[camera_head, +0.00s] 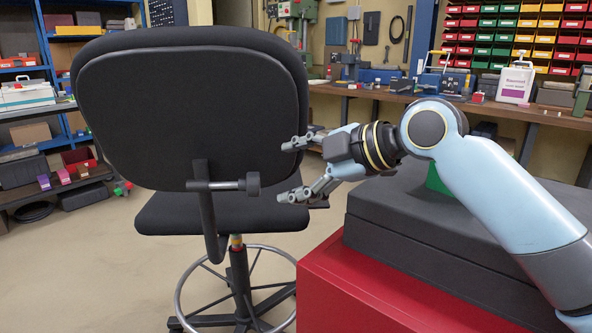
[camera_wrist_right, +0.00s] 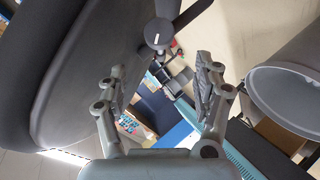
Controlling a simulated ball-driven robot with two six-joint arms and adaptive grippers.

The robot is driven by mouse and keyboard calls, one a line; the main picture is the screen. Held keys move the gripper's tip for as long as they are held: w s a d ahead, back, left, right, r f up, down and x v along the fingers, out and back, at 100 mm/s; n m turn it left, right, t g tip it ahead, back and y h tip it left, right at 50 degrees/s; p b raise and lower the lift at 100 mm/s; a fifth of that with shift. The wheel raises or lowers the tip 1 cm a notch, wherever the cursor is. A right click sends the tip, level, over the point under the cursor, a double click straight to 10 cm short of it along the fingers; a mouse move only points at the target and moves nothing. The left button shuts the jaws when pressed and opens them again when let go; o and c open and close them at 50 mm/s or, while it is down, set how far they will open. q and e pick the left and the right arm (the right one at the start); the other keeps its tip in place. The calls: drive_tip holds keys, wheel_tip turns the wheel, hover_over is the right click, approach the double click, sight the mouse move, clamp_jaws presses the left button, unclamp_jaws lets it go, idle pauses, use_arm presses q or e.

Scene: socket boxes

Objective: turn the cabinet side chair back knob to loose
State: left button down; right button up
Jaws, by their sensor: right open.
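The black office chair (camera_head: 185,100) stands at the left of the head view, its back turned towards me. The chair back knob (camera_head: 253,184) is a dark cylinder on the end of a short rod low on the chair back. In the right wrist view the knob (camera_wrist_right: 158,34) shows end-on with a small white mark, beyond the fingertips. My right gripper (camera_head: 288,171) is open and empty, just right of the knob and apart from it. In the right wrist view its fingers (camera_wrist_right: 160,75) are spread, with the knob roughly between their lines. My left gripper is out of view.
A red cabinet (camera_head: 350,295) with a dark grey case (camera_head: 400,225) on it stands below my right arm. The chair's ring footrest (camera_head: 185,290) is below. A workbench (camera_head: 480,107) and colour bins (camera_head: 515,35) are behind.

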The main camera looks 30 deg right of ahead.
sight(259, 182)
drive_tip(key=w+a+f+n+h+p, duration=0.1)
drive_tip(key=w+n+p, duration=0.2)
drive_tip(key=n, duration=0.8)
drive_tip(key=w+a+f+n+h+p, duration=0.1)
drive_tip(key=n+p, duration=0.4)
drive_tip(key=n, duration=0.6)
drive_tip(key=w+a+f+n+h+p, duration=0.2)
drive_tip(key=w+f+n+h+p, duration=0.1)
drive_tip(key=n, duration=0.8)
drive_tip(key=shift+w+f+n+p, duration=0.15)
drive_tip(key=shift+w+n+p, duration=0.25)
drive_tip(key=shift+w+p, duration=0.4)
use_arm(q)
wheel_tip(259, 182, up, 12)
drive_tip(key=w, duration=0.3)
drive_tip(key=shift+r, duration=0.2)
